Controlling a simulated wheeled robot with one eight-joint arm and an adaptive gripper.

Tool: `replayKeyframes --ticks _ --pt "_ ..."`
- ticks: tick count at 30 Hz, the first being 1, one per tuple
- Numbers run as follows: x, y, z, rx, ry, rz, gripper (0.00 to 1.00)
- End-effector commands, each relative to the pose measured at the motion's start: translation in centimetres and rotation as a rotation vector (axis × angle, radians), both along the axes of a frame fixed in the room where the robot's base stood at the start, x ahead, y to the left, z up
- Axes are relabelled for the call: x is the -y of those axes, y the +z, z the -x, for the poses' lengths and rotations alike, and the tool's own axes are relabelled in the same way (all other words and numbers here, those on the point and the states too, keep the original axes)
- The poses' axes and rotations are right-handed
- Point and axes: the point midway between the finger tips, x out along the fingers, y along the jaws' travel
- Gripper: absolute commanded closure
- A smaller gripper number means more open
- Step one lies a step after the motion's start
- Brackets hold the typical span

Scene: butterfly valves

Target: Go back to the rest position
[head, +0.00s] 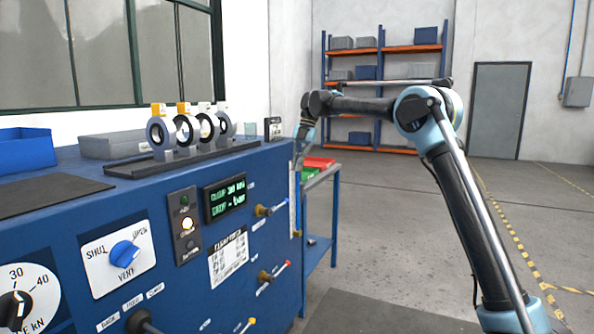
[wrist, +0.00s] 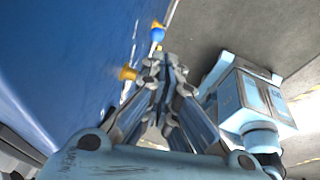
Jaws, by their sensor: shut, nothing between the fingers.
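My gripper (wrist: 163,66) is shut and empty in the wrist view, its fingertips together beside the blue bench front. In the head view my gripper (head: 299,160) hangs downward by the right end of the blue bench (head: 180,235), small and partly hard to make out. My arm reaches across from the right. Several butterfly valves (head: 184,128) stand upright in a row on a dark rack on the bench top, apart from my gripper.
Levers (head: 272,210) stick out from the bench front; a brass fitting (wrist: 127,73) shows near my fingers. A blue side table (head: 322,205) with red and green trays stands behind. Shelves (head: 385,95) and a door (head: 500,110) are farther back. The floor at right is open.

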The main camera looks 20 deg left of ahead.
Motion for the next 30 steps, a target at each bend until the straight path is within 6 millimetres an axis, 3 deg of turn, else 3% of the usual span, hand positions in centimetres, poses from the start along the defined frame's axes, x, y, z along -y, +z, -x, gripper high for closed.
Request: replayKeyframes --ticks 10,14,20,30 --pt "0.0 0.0 0.0 0.0 -0.001 0.0 1.0" --pt "1.2 0.3 -0.3 0.001 -0.04 0.009 1.0" --pt "7.0 1.8 -1.5 0.004 -0.244 0.051 1.0" --pt "19.6 3.5 -1.8 0.003 -0.695 0.134 1.0"
